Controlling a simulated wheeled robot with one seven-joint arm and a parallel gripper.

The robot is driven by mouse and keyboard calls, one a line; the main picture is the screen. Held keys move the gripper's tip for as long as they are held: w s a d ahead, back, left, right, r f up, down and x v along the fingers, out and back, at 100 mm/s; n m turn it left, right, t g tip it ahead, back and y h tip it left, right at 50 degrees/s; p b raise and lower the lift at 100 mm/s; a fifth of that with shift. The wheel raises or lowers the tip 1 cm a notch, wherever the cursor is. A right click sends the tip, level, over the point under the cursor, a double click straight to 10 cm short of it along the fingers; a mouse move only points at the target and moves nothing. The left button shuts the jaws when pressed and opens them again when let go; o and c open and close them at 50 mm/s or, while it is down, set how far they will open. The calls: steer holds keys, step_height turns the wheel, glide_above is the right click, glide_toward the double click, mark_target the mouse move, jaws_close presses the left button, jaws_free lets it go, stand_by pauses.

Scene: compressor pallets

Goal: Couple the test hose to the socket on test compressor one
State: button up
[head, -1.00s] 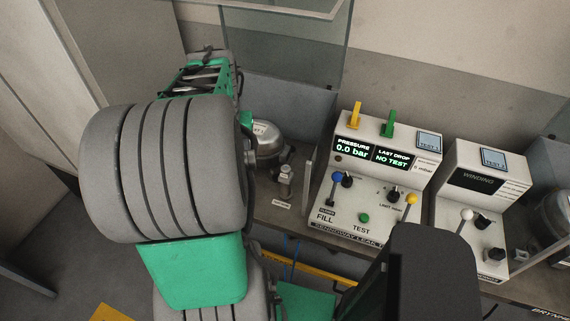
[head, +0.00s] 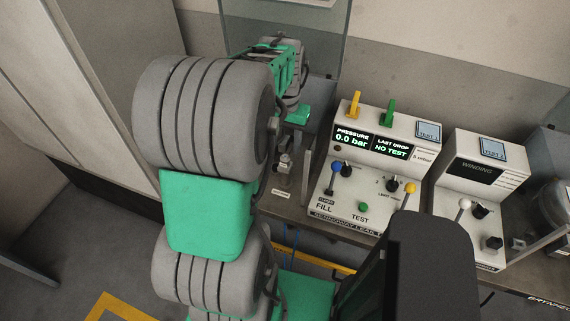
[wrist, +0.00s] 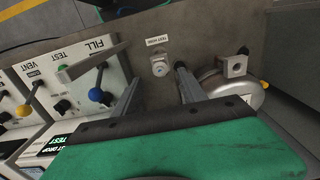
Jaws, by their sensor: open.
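The test hose's metal end fitting (wrist: 159,67) stands by its TEST HOSE label (wrist: 157,40) in the wrist view. It also shows in the head view (head: 284,166), in front of my arm's end. My gripper (wrist: 156,76) is open and empty, its two fingers on either side of the fitting in the picture; their distance from it is unclear. Test compressor one, a silver dome (wrist: 240,90), lies right of the fingers in the wrist view. A grey block with a round hole (wrist: 235,66), possibly its socket, shows beside it. In the head view my arm hides the compressor.
The leak-test panel (head: 375,165) stands right of the hose fitting, reading 0.0 bar and NO TEST, with several levers. A winding tester (head: 480,190) stands further right. A clear screen (head: 325,45) rises behind the bench. A blue-knobbed lever (wrist: 97,94) is close to my left finger.

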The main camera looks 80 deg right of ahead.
mark_target(285, 155)
step_height(285, 155, down, 7)
steer(key=b, duration=0.3)
steer(key=shift+r+b, duration=0.2)
steer(key=shift+b, duration=0.15)
stand_by(0.9)
jaws_close()
stand_by(0.3)
stand_by(0.8)
steer(key=shift+r+p, duration=0.2)
steer(key=shift+p, duration=0.1)
steer(key=shift+r+p, duration=2.05)
steer(key=shift+r, duration=0.85)
